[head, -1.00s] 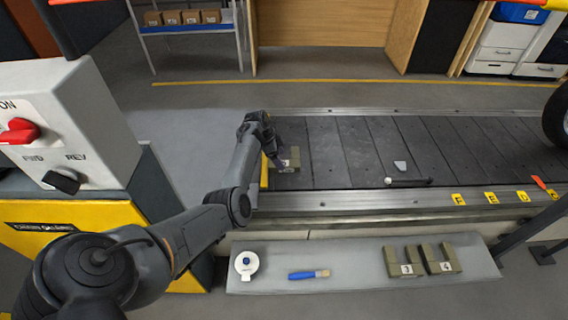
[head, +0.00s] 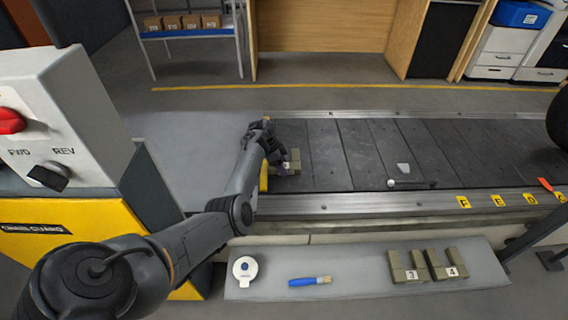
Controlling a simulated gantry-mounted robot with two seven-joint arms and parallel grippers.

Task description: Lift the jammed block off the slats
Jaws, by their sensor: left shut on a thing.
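An olive-grey block (head: 295,160) with a pale label is at the left end of the dark slat conveyor (head: 360,150). My left gripper (head: 281,164) is shut on it, reaching in from the left. The wrist and fingers hide much of the block, and I cannot tell whether it is clear of the slats. My right gripper is not in view.
A small pale piece (head: 403,169) and a dark rod (head: 410,184) lie on the slats. The front shelf (head: 365,275) holds a tape roll (head: 243,270), a blue-handled brush (head: 310,281) and blocks marked 3 (head: 407,274) and 4 (head: 449,270). A control box (head: 70,120) stands left.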

